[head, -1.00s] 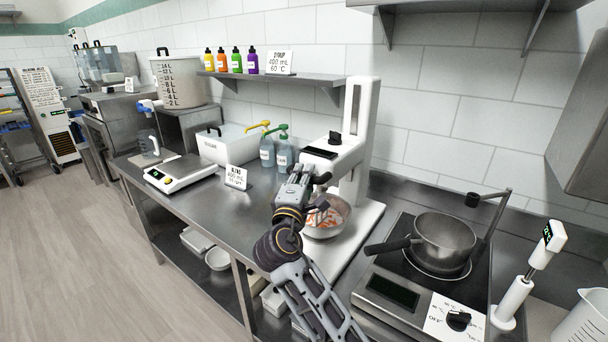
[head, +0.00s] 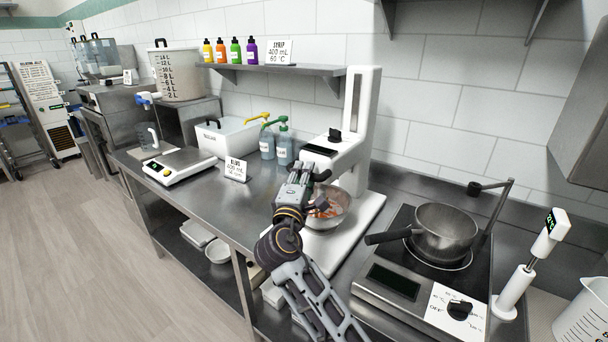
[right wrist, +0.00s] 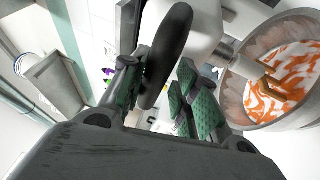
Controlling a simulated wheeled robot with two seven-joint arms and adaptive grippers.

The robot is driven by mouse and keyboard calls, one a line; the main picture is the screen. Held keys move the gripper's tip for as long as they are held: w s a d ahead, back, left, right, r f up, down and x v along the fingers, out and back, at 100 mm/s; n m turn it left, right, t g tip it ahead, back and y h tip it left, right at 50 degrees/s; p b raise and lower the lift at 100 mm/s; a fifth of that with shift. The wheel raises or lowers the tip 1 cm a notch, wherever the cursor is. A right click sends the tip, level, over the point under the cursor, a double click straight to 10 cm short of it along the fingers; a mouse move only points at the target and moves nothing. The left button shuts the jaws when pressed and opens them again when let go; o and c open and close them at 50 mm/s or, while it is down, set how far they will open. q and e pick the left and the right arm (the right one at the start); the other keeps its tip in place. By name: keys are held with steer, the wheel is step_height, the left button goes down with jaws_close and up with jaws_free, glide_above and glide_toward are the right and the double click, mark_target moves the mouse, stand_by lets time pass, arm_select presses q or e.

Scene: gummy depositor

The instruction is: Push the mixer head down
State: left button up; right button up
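The white mixer head (head: 322,150) has a dark top panel and a black knob and is carried on a tall white column (head: 361,125). It hangs above a steel bowl (head: 330,214) with orange and white contents. My right gripper (head: 308,180) is at the front of the head. In the right wrist view its green-padded fingers (right wrist: 160,95) close in on both sides of a dark handle (right wrist: 168,50). The bowl (right wrist: 238,90) shows right of the fingers, with a beige beater (right wrist: 268,84) in it. My left gripper is out of view.
A hot plate with a steel pan (head: 445,232) stands right of the mixer. Pump bottles (head: 284,148), a small sign (head: 236,169) and a scale (head: 178,167) stand to the left. A wall shelf (head: 280,70) is behind.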

steer(key=shift+o, duration=1.1)
steer(key=shift+f, duration=0.2)
steer(key=shift+r, duration=0.9)
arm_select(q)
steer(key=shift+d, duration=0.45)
arm_select(e)
steer(key=shift+r, duration=4.3)
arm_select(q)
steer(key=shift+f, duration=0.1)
arm_select(e)
steer(key=shift+s+f, duration=0.1)
